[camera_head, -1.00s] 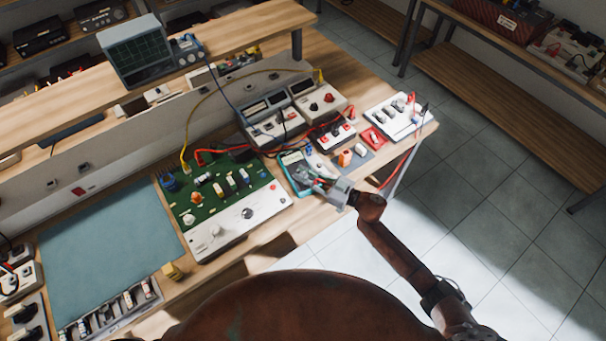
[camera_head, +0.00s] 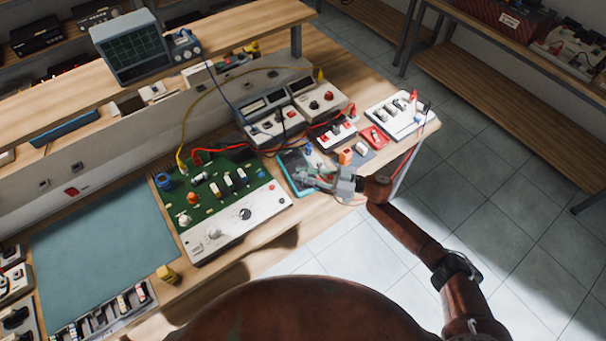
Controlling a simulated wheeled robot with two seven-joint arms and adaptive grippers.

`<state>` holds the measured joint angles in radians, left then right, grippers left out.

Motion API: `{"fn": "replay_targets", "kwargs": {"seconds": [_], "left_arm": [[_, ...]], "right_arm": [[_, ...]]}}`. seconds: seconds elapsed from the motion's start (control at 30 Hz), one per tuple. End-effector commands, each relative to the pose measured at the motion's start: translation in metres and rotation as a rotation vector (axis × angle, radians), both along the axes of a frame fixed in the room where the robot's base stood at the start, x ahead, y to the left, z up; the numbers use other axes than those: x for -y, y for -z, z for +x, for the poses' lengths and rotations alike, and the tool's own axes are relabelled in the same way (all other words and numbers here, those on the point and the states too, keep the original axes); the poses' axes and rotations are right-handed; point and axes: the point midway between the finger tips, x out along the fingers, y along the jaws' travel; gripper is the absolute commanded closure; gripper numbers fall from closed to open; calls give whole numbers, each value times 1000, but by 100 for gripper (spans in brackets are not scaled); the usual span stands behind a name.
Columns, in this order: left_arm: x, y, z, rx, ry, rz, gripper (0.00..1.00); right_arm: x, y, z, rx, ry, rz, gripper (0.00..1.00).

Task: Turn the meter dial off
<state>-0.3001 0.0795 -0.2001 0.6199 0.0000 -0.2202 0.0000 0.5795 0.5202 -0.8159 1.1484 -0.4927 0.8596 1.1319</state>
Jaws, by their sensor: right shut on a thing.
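The meter (camera_head: 291,163) is a dark-faced device with a teal-blue edge, lying on the workbench just right of the green circuit board. My right gripper (camera_head: 312,175) is over the meter's front right part, with its fingers closed. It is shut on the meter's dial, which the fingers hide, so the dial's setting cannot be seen. My left gripper is out of the picture.
The green circuit board (camera_head: 218,187) with its white front panel stands close on the left. Boxes with red leads (camera_head: 334,135) and a white switch panel (camera_head: 399,117) crowd behind and right. A teal mat (camera_head: 105,240) lies clear at left.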

Motion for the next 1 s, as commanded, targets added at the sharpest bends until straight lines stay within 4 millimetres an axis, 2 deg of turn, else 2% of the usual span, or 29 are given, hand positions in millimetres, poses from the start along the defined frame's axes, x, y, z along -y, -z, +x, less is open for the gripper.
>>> {"fn": "replay_targets", "kwargs": {"seconds": [0.07,0.1,0.33,0.67,0.77,1.0], "left_arm": [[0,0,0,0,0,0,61],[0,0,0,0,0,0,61],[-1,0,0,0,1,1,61],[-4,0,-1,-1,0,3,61],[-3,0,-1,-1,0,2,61],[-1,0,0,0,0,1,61]], "right_arm": [[-1,1,-1,0,-2,-1,100],[-1,1,-1,0,-2,-1,79],[0,1,-1,0,0,-1,64],[4,1,-1,0,2,-1,64],[15,1,-3,-1,3,-3,64],[62,2,-13,-1,3,-3,64]]}}
